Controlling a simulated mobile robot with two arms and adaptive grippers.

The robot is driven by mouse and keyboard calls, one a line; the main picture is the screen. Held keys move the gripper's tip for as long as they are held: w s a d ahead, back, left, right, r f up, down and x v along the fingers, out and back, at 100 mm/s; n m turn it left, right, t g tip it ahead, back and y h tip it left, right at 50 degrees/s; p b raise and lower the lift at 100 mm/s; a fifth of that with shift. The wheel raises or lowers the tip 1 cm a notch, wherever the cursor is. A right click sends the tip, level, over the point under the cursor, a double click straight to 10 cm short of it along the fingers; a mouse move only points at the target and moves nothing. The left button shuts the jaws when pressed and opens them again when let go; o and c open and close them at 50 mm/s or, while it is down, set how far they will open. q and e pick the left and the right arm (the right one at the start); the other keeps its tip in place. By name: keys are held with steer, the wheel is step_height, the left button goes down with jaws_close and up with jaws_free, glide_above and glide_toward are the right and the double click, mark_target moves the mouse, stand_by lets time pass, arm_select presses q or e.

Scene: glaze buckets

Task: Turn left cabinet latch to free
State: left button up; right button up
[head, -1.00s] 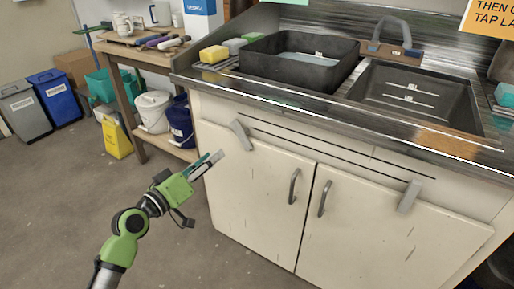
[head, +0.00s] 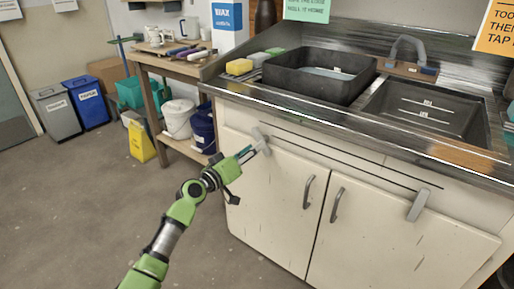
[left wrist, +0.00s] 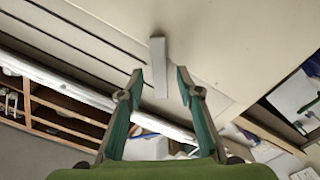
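The left cabinet latch (head: 261,139) is a grey bar at the top of the left door, tilted a little from upright. It also shows in the left wrist view (left wrist: 158,62) as a light grey bar near the middle. My left gripper (head: 251,152) is at the latch in the head view and partly overlaps it. In the left wrist view its fingers (left wrist: 161,76) are open, one on either side of the latch's near end, with visible gaps. The left door (head: 270,190) is closed. My right gripper is not in view.
The right latch (head: 418,205) sits at the top of the right door (head: 385,235). Two dark handles flank the door seam. The metal counter edge (head: 330,124) overhangs above.

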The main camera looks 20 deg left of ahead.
arm_select(q)
steer(key=shift+x, duration=1.2)
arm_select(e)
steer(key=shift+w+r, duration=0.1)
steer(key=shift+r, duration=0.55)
arm_select(q)
steer(key=shift+s, duration=0.1)
jaws_close()
steer(key=shift+n, duration=0.4)
steer(key=shift+r+n+p, duration=0.1)
steer(key=shift+n+p, duration=1.1)
steer(key=shift+n, duration=3.9)
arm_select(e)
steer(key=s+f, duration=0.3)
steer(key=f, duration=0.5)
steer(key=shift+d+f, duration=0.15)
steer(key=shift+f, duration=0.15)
